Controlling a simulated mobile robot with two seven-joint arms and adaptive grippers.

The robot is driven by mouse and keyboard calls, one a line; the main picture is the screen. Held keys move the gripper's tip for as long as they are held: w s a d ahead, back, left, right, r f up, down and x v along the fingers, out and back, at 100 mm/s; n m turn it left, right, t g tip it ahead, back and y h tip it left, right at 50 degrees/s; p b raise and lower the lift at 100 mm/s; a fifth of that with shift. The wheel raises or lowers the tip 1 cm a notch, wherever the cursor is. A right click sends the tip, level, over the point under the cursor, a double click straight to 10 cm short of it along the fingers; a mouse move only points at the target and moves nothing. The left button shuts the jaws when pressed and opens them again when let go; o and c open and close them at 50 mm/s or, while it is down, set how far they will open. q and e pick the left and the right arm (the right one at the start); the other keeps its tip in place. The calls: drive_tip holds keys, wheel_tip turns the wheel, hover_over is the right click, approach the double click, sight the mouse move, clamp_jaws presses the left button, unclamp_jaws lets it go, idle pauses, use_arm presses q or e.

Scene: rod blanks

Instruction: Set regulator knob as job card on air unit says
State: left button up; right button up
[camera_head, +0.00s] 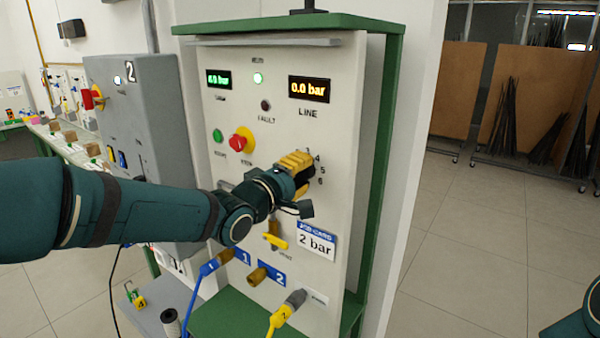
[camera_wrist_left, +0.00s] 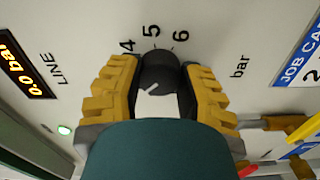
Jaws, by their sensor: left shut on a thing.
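The black regulator knob (camera_wrist_left: 160,70) is on the panel, with a short white mark on its face. Around it the numbers 4, 5 and 6 show in the left wrist view; lower numbers are hidden. My left gripper (camera_head: 297,172) has its yellow fingers closed on both sides of the knob, and they also show in the left wrist view (camera_wrist_left: 160,88). I cannot tell which number the mark points to. The job card (camera_head: 316,240) on the air unit (camera_head: 345,130) reads 2 bar. The LINE display (camera_head: 309,89) reads 0.0 bar. My right gripper is out of view.
A yellow-handled valve (camera_head: 275,241) sits below the knob. A blue hose (camera_head: 194,292) and a yellow hose (camera_head: 280,318) plug in lower down. The red stop button (camera_head: 237,143) is at upper left.

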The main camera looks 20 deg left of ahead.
use_arm(q)
drive_tip(key=shift+d, duration=0.1)
drive_tip(key=o, duration=1.3)
drive_tip(key=shift+c, duration=0.2)
drive_tip(key=shift+s+a, duration=0.25)
drive_tip(key=shift+s, duration=0.15)
drive_tip(key=v, duration=1.1)
drive_tip(key=shift+d, duration=0.1)
